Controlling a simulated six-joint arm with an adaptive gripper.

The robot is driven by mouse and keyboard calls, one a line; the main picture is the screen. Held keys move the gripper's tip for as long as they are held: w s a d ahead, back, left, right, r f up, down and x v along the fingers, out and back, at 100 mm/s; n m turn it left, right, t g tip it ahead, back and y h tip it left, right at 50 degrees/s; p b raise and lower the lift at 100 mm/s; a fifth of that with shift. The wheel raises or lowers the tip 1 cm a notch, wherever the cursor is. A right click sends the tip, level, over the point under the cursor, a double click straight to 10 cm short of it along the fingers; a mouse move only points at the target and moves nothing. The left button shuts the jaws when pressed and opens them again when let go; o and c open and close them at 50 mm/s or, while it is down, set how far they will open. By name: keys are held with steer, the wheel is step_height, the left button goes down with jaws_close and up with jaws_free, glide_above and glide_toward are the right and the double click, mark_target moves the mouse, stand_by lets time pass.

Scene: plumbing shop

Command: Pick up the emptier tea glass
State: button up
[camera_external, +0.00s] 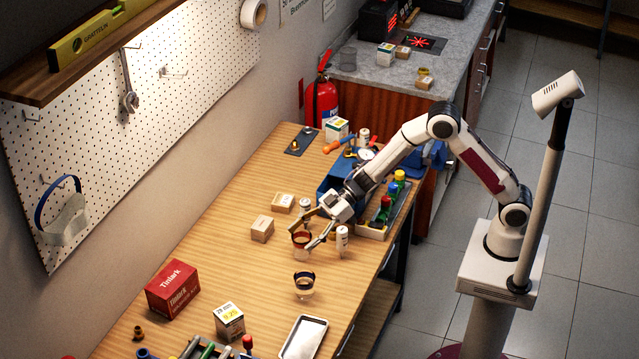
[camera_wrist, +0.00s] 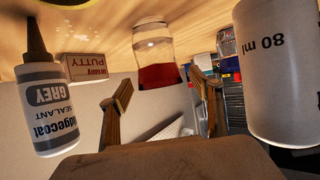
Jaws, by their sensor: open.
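A small clear glass with a dark red band (camera_external: 300,244) stands on the wooden bench at my gripper (camera_external: 303,239). In the wrist view, where the bench is at the top, this glass (camera_wrist: 154,48) is upright on the bench. Its red part is away from the bench and its lower part looks clear. My gripper (camera_wrist: 163,87) is open, with a finger to either side of the glass and nothing held. A second glass with a dark blue band (camera_external: 304,287) stands apart, nearer the camera. How full each glass is cannot be told clearly.
A grey sealant bottle (camera_wrist: 45,105) and a white bottle marked 80 ml (camera_wrist: 277,70) flank the glass closely. A putty box (camera_wrist: 87,67) stands behind. A tray of coloured bottles (camera_external: 374,231) is to the right. Bare bench lies left of the second glass.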

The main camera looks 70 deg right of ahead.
steer(key=shift+w+a+f, duration=0.15)
steer(key=shift+w+a, duration=0.05)
steer(key=shift+a, duration=0.1)
steer(key=shift+c, duration=0.4)
steer(key=c, duration=1.2)
steer(key=shift+r, duration=0.35)
steer(key=shift+r, duration=4.6)
